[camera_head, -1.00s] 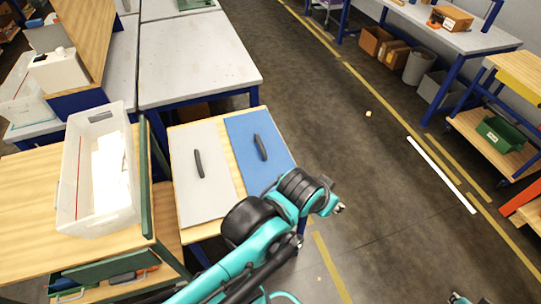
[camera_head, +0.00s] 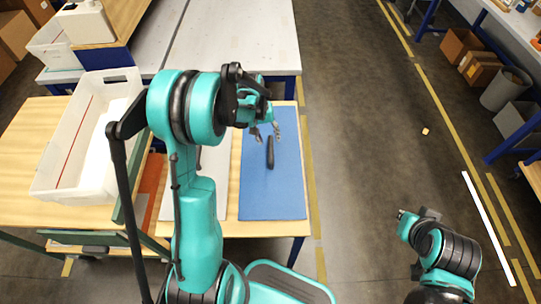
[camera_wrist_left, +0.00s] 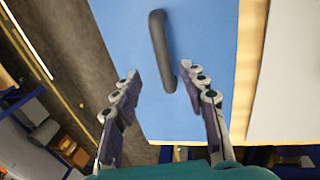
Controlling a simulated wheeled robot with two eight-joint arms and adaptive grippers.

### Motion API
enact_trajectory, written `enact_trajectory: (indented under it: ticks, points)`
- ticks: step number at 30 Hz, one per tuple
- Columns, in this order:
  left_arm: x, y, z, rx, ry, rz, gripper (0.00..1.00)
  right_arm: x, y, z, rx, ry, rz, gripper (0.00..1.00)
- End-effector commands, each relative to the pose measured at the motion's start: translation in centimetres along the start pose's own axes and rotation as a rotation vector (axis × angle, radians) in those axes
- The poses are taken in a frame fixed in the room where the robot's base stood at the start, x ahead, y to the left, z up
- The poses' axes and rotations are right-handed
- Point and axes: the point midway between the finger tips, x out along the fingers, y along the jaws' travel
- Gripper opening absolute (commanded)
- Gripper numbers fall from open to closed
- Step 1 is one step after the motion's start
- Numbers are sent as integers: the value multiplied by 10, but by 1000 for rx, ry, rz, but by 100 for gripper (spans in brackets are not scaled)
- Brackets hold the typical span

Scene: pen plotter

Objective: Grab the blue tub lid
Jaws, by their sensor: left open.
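The blue tub lid (camera_head: 287,185) is a flat blue panel lying on a wooden table, with a dark upright-bar handle (camera_head: 270,153) on it. My left gripper (camera_head: 265,134) is open above the far end of the handle. In the left wrist view, the open fingers of the left gripper (camera_wrist_left: 160,72) point at the lid (camera_wrist_left: 205,30), and the handle (camera_wrist_left: 160,45) shows between and beyond their tips. I see no contact. My right gripper (camera_head: 403,214) hangs over the floor to the right, too small to read its jaws.
A white lid (camera_head: 215,185) lies left of the blue one, partly hidden by my left arm. A white tub (camera_head: 75,150) stands on the left table. Grey tables (camera_head: 240,40) stand behind. The floor to the right is open.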

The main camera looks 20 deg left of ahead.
Motion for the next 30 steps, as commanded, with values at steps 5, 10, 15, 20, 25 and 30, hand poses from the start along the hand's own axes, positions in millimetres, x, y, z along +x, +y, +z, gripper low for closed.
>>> enact_trajectory:
  ticks: [5,10,15,20,25,30]
  points:
    - [22,-3,-3,-7,-10,2,43,6,0,4,0,0,0,0]
    - [38,-4,-2,-7,-9,2,43,12,0,8,0,0,0,0]
    - [61,-7,-1,-7,-9,2,43,23,0,16,0,0,0,0]
    - [83,-7,0,-6,-9,2,43,32,0,23,0,0,0,0]
    - [85,-7,0,-7,-8,2,43,31,0,22,0,0,0,0]
    - [84,-7,0,-7,-8,2,19,31,0,22,0,0,0,0]
